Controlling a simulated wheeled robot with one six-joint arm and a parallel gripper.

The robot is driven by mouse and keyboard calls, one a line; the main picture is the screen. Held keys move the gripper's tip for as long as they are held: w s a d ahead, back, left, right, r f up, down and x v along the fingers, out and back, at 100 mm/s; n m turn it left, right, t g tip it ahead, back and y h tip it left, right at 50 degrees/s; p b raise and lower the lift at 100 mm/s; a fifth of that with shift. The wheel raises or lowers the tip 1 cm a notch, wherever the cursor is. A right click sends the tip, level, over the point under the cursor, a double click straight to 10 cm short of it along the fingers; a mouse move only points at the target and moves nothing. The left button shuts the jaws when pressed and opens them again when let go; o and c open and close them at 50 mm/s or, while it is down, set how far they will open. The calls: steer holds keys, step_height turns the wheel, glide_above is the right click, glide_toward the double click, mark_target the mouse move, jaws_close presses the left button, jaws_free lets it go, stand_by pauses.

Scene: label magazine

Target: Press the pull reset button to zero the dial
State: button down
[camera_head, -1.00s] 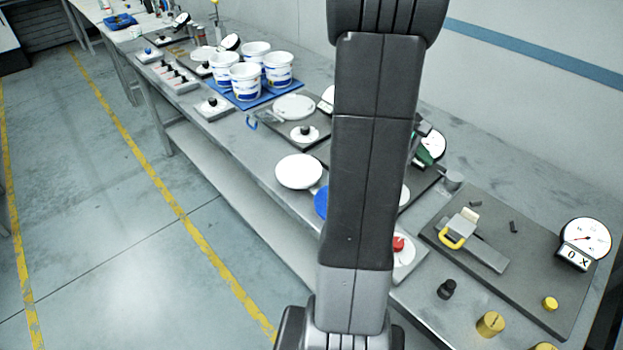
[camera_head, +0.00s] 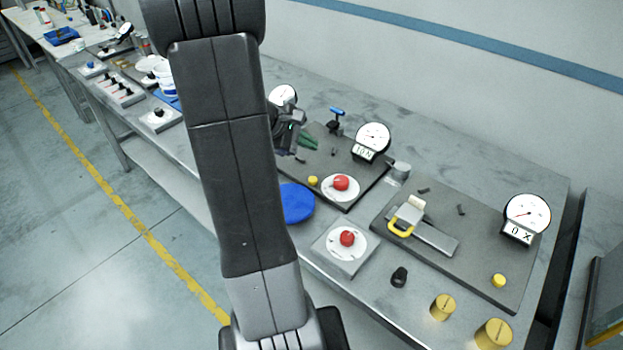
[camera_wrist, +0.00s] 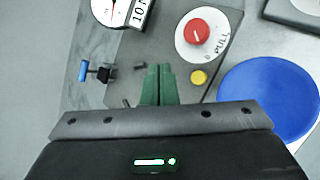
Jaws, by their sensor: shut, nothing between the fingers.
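The pull station's small yellow button (camera_head: 313,181) sits on a dark plate (camera_head: 337,160) beside a red knob (camera_head: 341,183) on a white disc. In the wrist view the disc reads PULL (camera_wrist: 217,40), with the yellow button (camera_wrist: 199,77) and red knob (camera_wrist: 194,32) on or beside it. The pull dial (camera_head: 373,138) has a white face and a display reading about 10 N. My gripper (camera_head: 310,143) has green fingers, shut and empty, above the plate's back-left part. In the wrist view its tips (camera_wrist: 159,69) are left of the yellow button, apart from it.
A second dial (camera_head: 527,212) reads 0, with its own yellow button (camera_head: 498,280) and yellow-handled clamp (camera_head: 407,218). A blue disc (camera_head: 297,203) and another red-knob unit (camera_head: 347,240) lie nearer the front edge.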

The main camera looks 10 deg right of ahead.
mark_target(309, 180)
step_height(309, 180, down, 8)
steer(key=b, duration=0.6)
steer(key=shift+f, duration=0.1)
steer(key=shift+f+b, duration=0.3)
steer(key=shift+b, duration=0.1)
steer(key=shift+f, duration=0.1)
stand_by(1.4)
steer(key=shift+f+b, duration=0.3)
steer(key=shift+b, duration=0.2)
steer(key=shift+f+b, duration=0.55)
stand_by(0.6)
steer(key=shift+r, duration=0.1)
steer(key=shift+r+p, duration=0.65)
steer(key=shift+r, duration=0.25)
